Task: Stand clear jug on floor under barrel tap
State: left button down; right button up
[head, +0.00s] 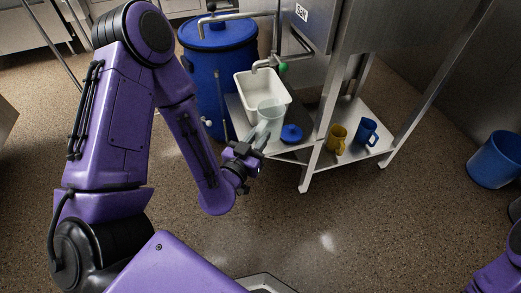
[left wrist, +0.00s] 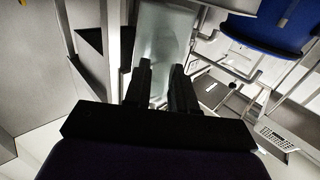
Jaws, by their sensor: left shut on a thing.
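The clear jug (head: 269,110) is in front of the white tub, above or at the low metal shelf; whether it touches is unclear. My left gripper (head: 256,141) is shut on it. In the left wrist view the jug (left wrist: 160,40) shows as a pale translucent body between and beyond the fingers (left wrist: 160,78). The blue barrel (head: 208,75) stands behind my left arm at the back. A small white fitting (head: 207,122) shows low on its front, perhaps its tap. My right gripper is out of view.
A white tub (head: 244,89) sits under a metal spout with a green tip (head: 283,66). A blue lid (head: 291,133), yellow mug (head: 337,139) and blue mug (head: 367,131) are on the low shelf. A blue bucket (head: 496,160) stands right. The floor (head: 380,220) in front is clear.

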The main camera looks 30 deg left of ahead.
pick_arm(q)
jog(key=w+a+f+b, duration=0.1)
jog(key=w+f+b, duration=0.1)
jog(key=shift+w+a+f, duration=0.15)
jog(key=shift+w+a, duration=0.2)
jog(key=shift+a, duration=0.05)
jog(key=w+f+b, duration=0.1)
jog(key=f, duration=0.1)
jog(key=w+a+f+b, duration=0.1)
jog(key=f, duration=0.2)
jog(key=w+a+f+b, duration=0.1)
jog(key=f, duration=0.2)
jog(key=shift+w+a, duration=0.1)
jog(key=shift+w, duration=0.3)
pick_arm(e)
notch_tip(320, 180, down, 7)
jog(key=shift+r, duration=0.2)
